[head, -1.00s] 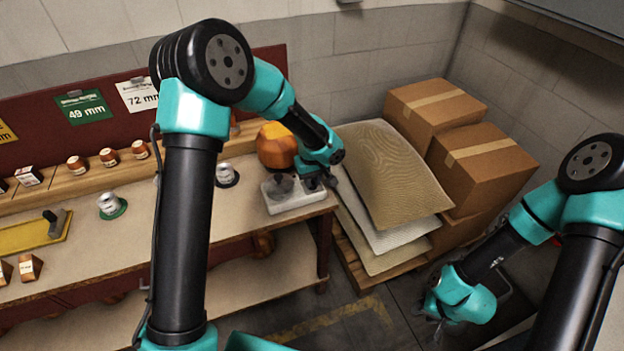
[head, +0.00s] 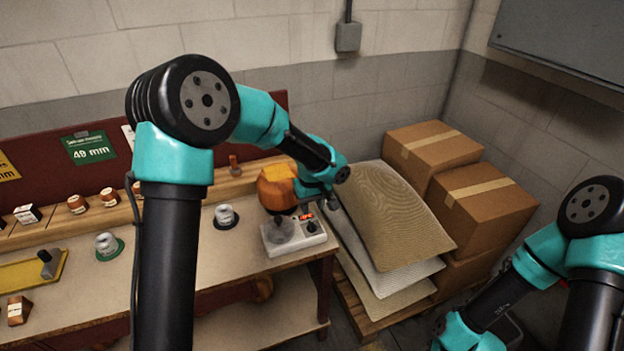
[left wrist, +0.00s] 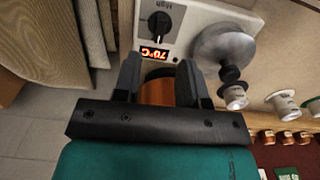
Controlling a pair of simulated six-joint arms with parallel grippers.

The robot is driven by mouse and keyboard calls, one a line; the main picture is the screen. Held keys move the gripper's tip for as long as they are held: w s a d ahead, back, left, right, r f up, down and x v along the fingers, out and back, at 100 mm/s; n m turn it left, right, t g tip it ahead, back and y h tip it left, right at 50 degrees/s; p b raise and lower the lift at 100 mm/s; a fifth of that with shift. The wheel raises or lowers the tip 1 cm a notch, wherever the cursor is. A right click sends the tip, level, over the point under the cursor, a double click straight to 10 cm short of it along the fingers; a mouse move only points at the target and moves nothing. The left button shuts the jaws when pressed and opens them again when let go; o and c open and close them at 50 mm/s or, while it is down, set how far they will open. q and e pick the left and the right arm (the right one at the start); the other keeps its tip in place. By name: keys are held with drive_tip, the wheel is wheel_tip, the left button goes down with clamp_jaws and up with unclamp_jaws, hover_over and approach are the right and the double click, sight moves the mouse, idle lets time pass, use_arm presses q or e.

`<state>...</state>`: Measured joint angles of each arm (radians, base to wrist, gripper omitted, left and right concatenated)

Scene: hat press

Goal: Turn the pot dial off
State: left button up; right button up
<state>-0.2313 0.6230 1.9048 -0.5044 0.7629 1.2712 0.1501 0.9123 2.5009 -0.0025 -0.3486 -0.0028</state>
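The white heater unit (head: 318,240) stands at the right end of the bench, with a grey pot (head: 284,232) on it. Its black dial (head: 311,227) sits beside a lit red display. In the left wrist view the dial (left wrist: 160,26) is near the "High" label, and the display (left wrist: 154,53) reads about 70°C.
Several small cups and spools line the bench to the left. Stacked sheets (head: 395,215) and cardboard boxes (head: 487,203) stand to the right on a pallet.

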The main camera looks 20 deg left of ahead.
use_arm(q)
wheel_tip(320, 180, up, 10)
idle(0.4)
